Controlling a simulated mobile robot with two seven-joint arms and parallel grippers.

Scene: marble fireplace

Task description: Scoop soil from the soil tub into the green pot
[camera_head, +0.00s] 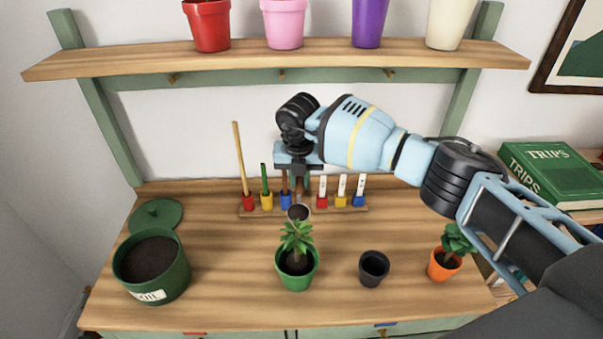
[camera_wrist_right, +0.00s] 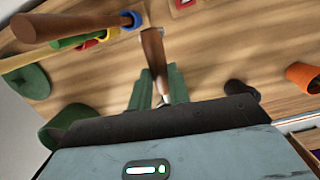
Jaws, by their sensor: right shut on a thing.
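The dark green soil tub (camera_head: 170,285) stands at the left of the bench with dark soil inside; part of it shows in the wrist view (camera_wrist_right: 68,118). The green pot (camera_head: 297,281) stands at the middle front with a leafy plant in it. My right gripper (camera_head: 299,186) is behind and above the pot, shut on the brown handle of a scoop (camera_wrist_right: 153,48). The scoop's round head (camera_head: 299,211) shows just behind the plant's top leaves with something dark in it, apparently soil. My left gripper is not in view.
A tool rack (camera_head: 340,208) with coloured holders is at the back. A green lid (camera_head: 155,214) lies behind the tub. A small black pot (camera_head: 374,267) and an orange pot (camera_head: 442,267) stand right of the green pot. A shelf (camera_head: 330,58) with several pots is above.

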